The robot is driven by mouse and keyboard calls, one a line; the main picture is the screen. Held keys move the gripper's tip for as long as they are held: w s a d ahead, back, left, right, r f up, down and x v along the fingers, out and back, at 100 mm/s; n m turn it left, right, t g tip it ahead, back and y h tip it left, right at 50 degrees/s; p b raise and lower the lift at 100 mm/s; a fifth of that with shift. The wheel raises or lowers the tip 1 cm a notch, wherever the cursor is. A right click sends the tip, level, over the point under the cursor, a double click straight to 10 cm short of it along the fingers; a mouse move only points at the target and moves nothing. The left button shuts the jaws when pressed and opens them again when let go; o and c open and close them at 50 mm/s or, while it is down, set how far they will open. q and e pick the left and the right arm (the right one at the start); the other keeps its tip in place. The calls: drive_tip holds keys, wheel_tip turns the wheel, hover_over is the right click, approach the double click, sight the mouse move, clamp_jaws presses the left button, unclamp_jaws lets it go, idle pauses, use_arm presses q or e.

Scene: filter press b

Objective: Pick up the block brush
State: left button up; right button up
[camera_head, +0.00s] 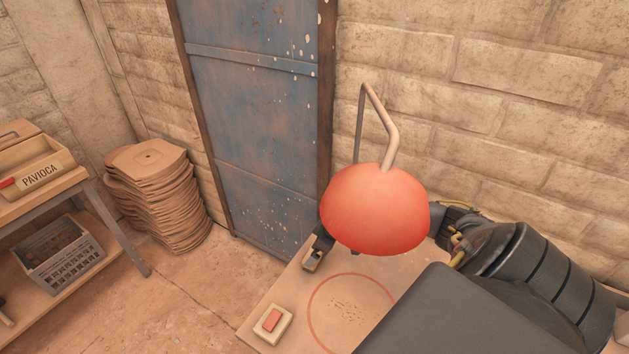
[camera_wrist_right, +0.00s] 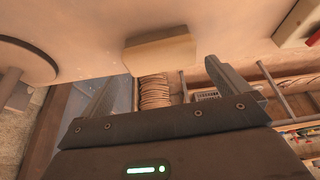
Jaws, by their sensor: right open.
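The block brush, a plain cream block (camera_wrist_right: 160,52), shows in the right wrist view on the pale tabletop. It lies just ahead of my right gripper (camera_wrist_right: 162,69), roughly centred between the two fingertips. The fingers are spread wide and nothing is held between them. In the head view the right gripper (camera_head: 316,250) is small and dark near the table's far edge, partly hidden by a red lamp shade. My left gripper is in neither view.
The red lamp (camera_head: 375,208) with a bent arm stands close over my right wrist. A cream box with a red button (camera_head: 271,321) sits at the table's near left. A red circle (camera_head: 316,306) marks the tabletop. A disc stack (camera_head: 158,195) and shelf (camera_head: 88,186) stand left.

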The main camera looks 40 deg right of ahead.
sight(312, 269)
drive_tip(key=x, duration=0.5)
drive_tip(key=shift+s+f, duration=0.1)
drive_tip(key=shift+f, duration=0.05)
drive_tip(key=c, duration=0.7)
